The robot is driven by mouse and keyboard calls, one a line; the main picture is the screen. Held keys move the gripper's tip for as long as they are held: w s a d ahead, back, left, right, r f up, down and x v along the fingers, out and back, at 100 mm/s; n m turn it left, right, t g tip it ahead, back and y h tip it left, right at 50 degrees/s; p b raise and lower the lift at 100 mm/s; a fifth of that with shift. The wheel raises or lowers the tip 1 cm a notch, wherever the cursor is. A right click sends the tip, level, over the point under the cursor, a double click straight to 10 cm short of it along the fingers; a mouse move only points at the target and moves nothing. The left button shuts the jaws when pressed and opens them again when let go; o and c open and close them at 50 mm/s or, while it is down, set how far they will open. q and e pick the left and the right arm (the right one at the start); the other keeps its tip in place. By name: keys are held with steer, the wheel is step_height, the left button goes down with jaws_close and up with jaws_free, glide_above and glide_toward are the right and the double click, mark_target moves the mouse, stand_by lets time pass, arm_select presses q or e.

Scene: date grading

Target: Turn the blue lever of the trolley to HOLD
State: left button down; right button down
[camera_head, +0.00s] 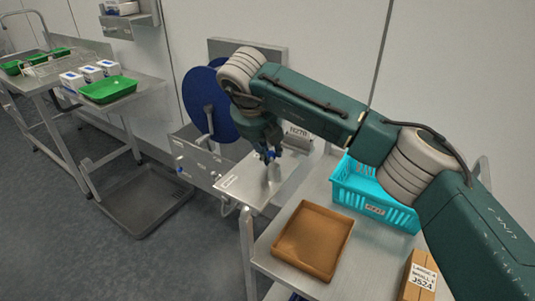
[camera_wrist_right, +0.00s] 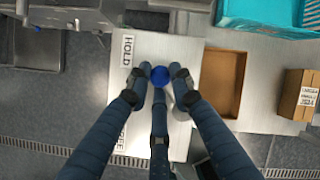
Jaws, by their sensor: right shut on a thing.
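The blue lever's round knob (camera_wrist_right: 160,74) sits over a pale plate (camera_wrist_right: 180,140) in the right wrist view. A HOLD label (camera_wrist_right: 127,50) lies to its upper left, and a second, partly covered label (camera_wrist_right: 122,131), ending in "EE", lies to its lower left. The knob is nearer the HOLD label. My right gripper (camera_wrist_right: 160,77) is shut on the knob, with fingertips on both sides. In the head view the gripper (camera_head: 269,157) reaches down to the plate (camera_head: 247,182), and only a little blue (camera_head: 273,154) shows. The lever's shaft is hidden. My left gripper is not in view.
A brown tray (camera_head: 337,254), a turquoise crate (camera_head: 398,213) and a cardboard box (camera_head: 417,283) stand on the table at right. A dark blue disc (camera_head: 197,104) is behind the plate. Green trays (camera_head: 107,90) and white boxes stand on the far-left table. Open floor lies at lower left.

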steer(key=shift+d+f, duration=0.1)
steer(key=shift+d, duration=0.05)
steer(key=c, duration=1.8)
jaws_free()
steer(key=shift+o, duration=1.3)
steer(key=shift+s+d, duration=0.1)
steer(key=shift+s, duration=0.05)
steer(key=shift+r, duration=0.3)
steer(key=v, duration=1.1)
steer(key=shift+s+r, duration=0.15)
steer(key=shift+r, duration=0.1)
steer(key=shift+f, duration=0.1)
